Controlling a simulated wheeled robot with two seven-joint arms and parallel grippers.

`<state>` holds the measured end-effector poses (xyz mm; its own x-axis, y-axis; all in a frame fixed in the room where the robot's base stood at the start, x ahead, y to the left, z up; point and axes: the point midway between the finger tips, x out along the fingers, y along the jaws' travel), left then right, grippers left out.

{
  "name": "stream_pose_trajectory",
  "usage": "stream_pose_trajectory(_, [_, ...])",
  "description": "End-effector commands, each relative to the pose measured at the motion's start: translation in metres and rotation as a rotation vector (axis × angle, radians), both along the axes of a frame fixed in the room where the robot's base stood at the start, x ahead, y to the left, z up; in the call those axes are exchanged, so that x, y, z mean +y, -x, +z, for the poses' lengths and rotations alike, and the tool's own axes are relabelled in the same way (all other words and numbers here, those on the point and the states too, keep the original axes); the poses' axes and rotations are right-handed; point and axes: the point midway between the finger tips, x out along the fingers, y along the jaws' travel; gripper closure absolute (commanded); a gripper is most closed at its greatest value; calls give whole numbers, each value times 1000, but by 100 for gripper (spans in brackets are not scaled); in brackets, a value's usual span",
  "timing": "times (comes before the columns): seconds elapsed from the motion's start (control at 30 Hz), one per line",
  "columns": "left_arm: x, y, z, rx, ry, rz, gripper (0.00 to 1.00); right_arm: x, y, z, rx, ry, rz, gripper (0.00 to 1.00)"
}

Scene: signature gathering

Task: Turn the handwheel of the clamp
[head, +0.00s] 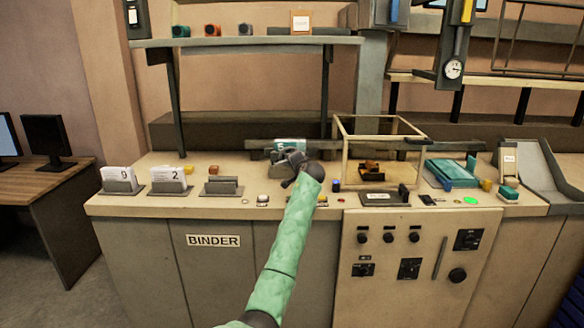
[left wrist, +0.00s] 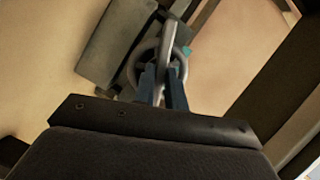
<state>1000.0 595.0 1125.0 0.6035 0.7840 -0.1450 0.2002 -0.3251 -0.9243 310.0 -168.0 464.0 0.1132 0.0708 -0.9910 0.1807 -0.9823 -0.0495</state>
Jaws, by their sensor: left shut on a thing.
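The clamp (head: 283,155) is on the binder counter, with a green and white piece (head: 291,144) at its top. My left gripper (head: 292,163) reaches over the counter to the front of the clamp and covers its handwheel in the head view. In the left wrist view the handwheel (left wrist: 134,72) is a grey metal ring, with a grey bar crossing it. The blue-grey fingers of my left gripper (left wrist: 162,88) are shut on the ring's near part. A grey block of the clamp (left wrist: 115,48) lies beyond. My right gripper is not in view.
An open frame box (head: 340,150) stands right of the clamp on the counter (head: 235,170). Card holders (head: 122,183) stand at the left. Small buttons (head: 262,200) line the front edge.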

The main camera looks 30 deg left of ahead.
Motion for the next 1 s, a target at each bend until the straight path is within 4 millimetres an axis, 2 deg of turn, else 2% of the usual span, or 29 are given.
stream_pose_trajectory(0.03, [0, 1, -5, -15, 36, 2, 100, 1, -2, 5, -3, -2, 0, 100])
stream_pose_trajectory(0.2, [0, 1, -4, -78, 139, 3, 100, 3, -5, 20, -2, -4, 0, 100])
stream_pose_trajectory(0.4, [1, 1, -4, -127, 223, 3, 100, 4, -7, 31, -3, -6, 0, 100])
stream_pose_trajectory(1.0, [1, 1, -4, -161, 279, 3, 100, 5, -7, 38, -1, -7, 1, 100])
